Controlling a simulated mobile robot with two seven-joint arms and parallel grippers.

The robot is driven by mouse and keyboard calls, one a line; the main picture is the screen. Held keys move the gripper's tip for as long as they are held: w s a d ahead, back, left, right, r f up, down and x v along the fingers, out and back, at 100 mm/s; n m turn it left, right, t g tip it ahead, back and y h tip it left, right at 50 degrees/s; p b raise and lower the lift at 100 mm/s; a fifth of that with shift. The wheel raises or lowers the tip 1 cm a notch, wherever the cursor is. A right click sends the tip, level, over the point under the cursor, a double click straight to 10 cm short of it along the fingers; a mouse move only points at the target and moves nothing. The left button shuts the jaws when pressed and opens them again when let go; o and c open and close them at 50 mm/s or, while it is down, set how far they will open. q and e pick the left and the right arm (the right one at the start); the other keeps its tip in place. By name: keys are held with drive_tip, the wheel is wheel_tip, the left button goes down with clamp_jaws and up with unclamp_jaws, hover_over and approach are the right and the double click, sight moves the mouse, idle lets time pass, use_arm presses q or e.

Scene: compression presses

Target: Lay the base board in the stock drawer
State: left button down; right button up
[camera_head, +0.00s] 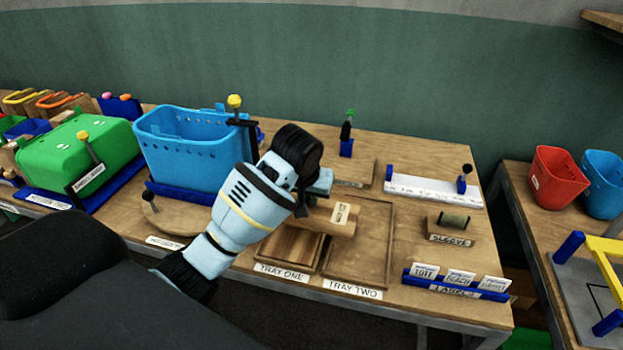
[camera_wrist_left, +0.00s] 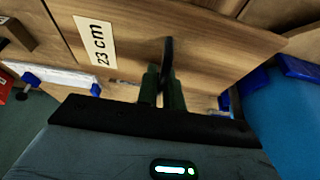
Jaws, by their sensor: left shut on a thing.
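The base board (camera_head: 322,224) is a wooden board with a paper label. In the left wrist view the board (camera_wrist_left: 205,42) fills the upper part and its label reads "23 cm". My left gripper (camera_head: 307,203) is shut on it and holds it above the trays on the workbench. In the left wrist view the green fingers (camera_wrist_left: 164,88) meet the board at a dark upright part. Tray one (camera_head: 262,254), partly under the board, has wooden pieces in it. Tray two (camera_head: 385,245) shows a bare floor. I cannot make out a stock drawer. My right gripper is not in view.
A blue perforated bin (camera_head: 185,155) and a green bin (camera_head: 75,155) stand left of my arm. A sleeve holder (camera_head: 450,238), a label rack (camera_head: 455,285) and a white scale bar (camera_head: 430,190) are on the right. A second table holds red and blue bins (camera_head: 558,177).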

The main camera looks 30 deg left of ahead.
use_arm(q)
drive_tip(key=s+d+f, duration=0.1)
drive_tip(key=s+d, duration=0.1)
drive_tip(key=s, duration=0.3)
drive_tip(key=s+d+f+m, duration=0.1)
drive_tip(key=s+d, duration=0.1)
drive_tip(key=s, duration=0.3)
drive_tip(key=s+d+f+m+h, duration=0.1)
drive_tip(key=s+d, duration=0.1)
drive_tip(key=s, duration=0.4)
drive_tip(key=shift+d, duration=0.4)
drive_tip(key=shift+a, duration=0.15)
